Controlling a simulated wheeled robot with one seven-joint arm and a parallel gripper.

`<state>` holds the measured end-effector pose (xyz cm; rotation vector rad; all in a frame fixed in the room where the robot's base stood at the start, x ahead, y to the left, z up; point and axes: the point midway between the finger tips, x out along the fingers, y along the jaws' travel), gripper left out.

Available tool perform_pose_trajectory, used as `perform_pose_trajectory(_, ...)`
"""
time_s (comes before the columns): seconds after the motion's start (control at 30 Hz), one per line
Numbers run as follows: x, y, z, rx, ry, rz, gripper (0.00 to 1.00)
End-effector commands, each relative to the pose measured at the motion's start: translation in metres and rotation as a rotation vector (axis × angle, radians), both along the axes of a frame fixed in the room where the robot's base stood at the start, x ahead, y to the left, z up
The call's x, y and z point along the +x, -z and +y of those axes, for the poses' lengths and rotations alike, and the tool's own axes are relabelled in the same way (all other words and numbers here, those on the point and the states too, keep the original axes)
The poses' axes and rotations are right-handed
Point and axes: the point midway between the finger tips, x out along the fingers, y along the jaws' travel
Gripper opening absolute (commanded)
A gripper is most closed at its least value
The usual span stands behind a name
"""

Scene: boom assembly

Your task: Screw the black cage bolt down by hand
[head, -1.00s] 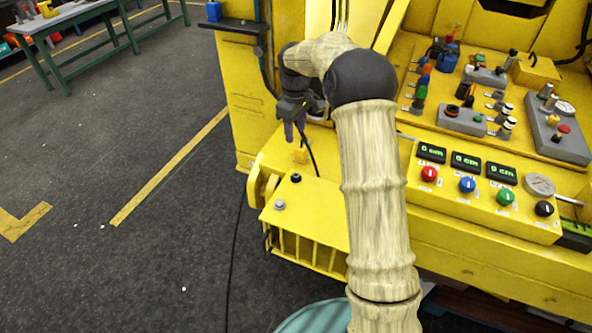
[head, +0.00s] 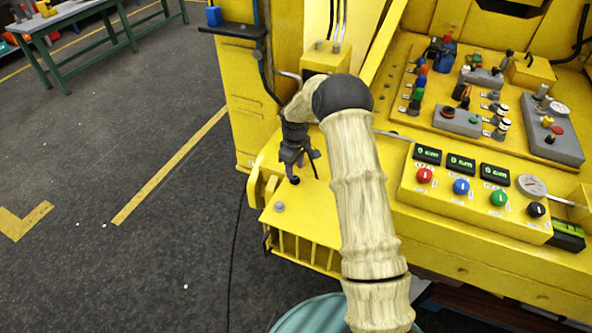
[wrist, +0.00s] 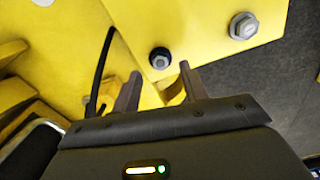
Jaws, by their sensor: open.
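The black cage bolt (wrist: 159,58) stands in the yellow plate near its edge, and its hex head shows in the wrist view. My gripper (wrist: 160,72) is open and empty. Its two fingers appear on either side of the bolt's line, with the bolt just beyond the tips; I cannot tell the remaining gap. In the head view my gripper (head: 303,168) points down over the yellow cage top (head: 312,212). There the dark fingers and the black bolt blend together, so the bolt is hard to make out.
A silver bolt (wrist: 243,26) stands on the same plate; it also shows in the head view (head: 279,207). A black cable (wrist: 100,72) runs near the fingers. The control panel (head: 480,190) with coloured knobs lies to the right. Open floor lies to the left.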

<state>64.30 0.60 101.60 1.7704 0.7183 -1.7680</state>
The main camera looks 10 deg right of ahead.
Motion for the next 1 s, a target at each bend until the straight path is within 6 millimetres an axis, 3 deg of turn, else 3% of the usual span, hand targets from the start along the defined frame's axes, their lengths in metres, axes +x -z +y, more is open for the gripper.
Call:
perform_pose_trajectory(0.2,0.000,0.027,0.001,-0.001,-0.001,0.002,0.44)
perform_pose_trajectory(0.53,0.000,0.032,-0.004,-0.001,0.007,0.000,0.44)
perform_pose_trajectory(0.57,0.000,0.032,-0.004,-0.001,0.007,0.000,0.42)
perform_pose_trajectory(0.77,0.000,0.032,-0.004,-0.001,0.006,0.000,0.02)
perform_pose_trajectory(1.0,0.000,0.031,-0.003,-0.001,0.012,-0.001,0.00)
